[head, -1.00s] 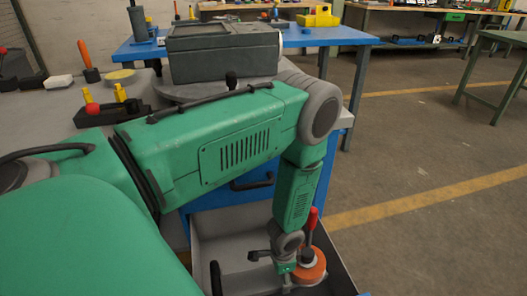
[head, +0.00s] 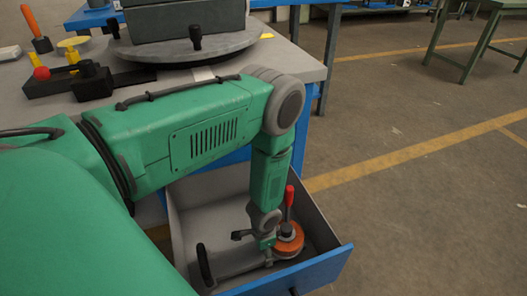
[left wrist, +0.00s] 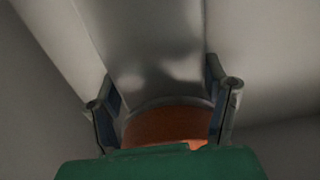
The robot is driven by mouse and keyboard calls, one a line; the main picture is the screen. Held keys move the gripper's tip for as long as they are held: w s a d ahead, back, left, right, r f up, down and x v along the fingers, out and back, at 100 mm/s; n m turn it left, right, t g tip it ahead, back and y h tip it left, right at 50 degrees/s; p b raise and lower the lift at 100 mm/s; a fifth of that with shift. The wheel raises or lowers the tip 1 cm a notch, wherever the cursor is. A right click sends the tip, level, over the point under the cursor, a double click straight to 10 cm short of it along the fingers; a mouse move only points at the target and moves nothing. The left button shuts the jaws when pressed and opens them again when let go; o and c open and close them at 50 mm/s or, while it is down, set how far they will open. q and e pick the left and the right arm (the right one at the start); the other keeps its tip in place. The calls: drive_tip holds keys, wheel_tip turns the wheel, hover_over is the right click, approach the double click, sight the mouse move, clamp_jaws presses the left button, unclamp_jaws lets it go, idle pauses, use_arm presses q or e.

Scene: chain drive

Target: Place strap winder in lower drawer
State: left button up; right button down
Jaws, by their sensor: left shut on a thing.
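The strap winder, with an orange round body (head: 288,242) and an upright red handle, is low inside the open lower drawer (head: 338,262). The drawer has a grey inside and a blue front. My left gripper (head: 268,250) reaches down into the drawer and is shut on the winder, at the left side of its orange body. In the left wrist view, the two fingers (left wrist: 162,92) stand on either side of the orange body (left wrist: 165,125) and a grey metal part. Whether the winder touches the drawer floor is hidden. My right gripper is out of view.
A black handle (head: 204,265) with a grey bar lies at the drawer's left; I cannot tell if it belongs to the winder. Above, the grey worktop (head: 310,66) carries a round turntable (head: 190,48) with a grey box. Open floor lies to the right.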

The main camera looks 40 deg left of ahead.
use_arm(q)
wheel_tip(320, 180, down, 2)
drive_tip(key=shift+f+b, duration=0.15)
drive_tip(key=shift+b, duration=0.25)
drive_tip(key=o, duration=1.7)
drive_tip(key=shift+c, duration=0.2)
wheel_tip(320, 180, up, 11)
drive_tip(key=p, duration=0.4)
drive_tip(key=shift+f, duration=0.15)
drive_tip(key=shift+r+p, duration=0.3)
drive_tip(key=shift+r, duration=0.4)
